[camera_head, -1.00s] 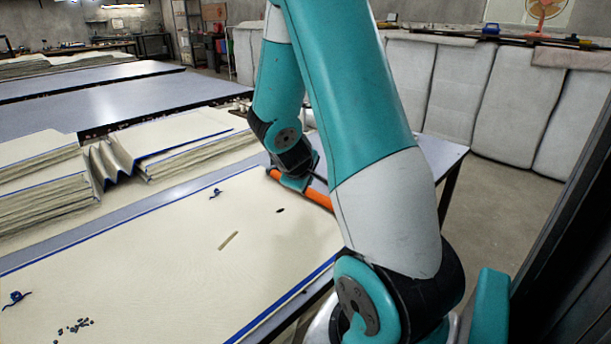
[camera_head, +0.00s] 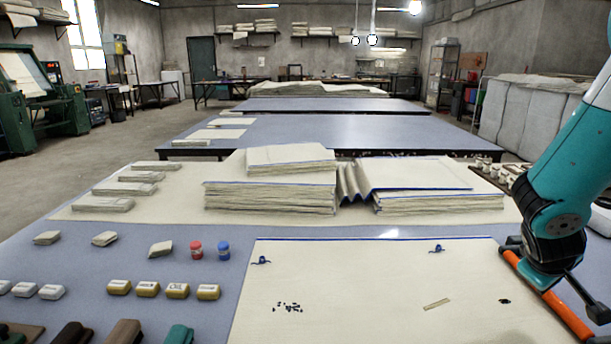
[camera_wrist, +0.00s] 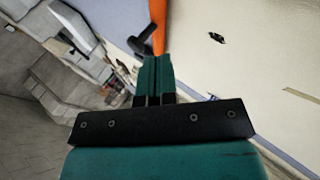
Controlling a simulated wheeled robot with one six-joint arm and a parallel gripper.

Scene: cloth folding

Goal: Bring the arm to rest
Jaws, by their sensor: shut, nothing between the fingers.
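My arm comes in at the right edge of the head view and bends down over the table's right side. My gripper (camera_wrist: 153,62) shows in the wrist view with its two teal fingers shut together and nothing between them. An orange bar (camera_head: 549,296) lies by the table's right edge, below my wrist in the head view. It also shows just beyond the fingertips in the wrist view (camera_wrist: 158,22). I cannot tell whether the fingers touch it. The cream cloth with blue edging (camera_head: 370,290) lies flat on the near table, to the left of the arm.
Folded cloth stacks (camera_head: 270,196) stand at the table's back. Yellowish blocks (camera_head: 148,289), a red jar (camera_head: 196,250) and a blue jar (camera_head: 223,250) stand at the left. Dark bits (camera_head: 288,307) and a tan strip (camera_head: 437,304) lie on the cream cloth. Open floor shows beyond the table's edge.

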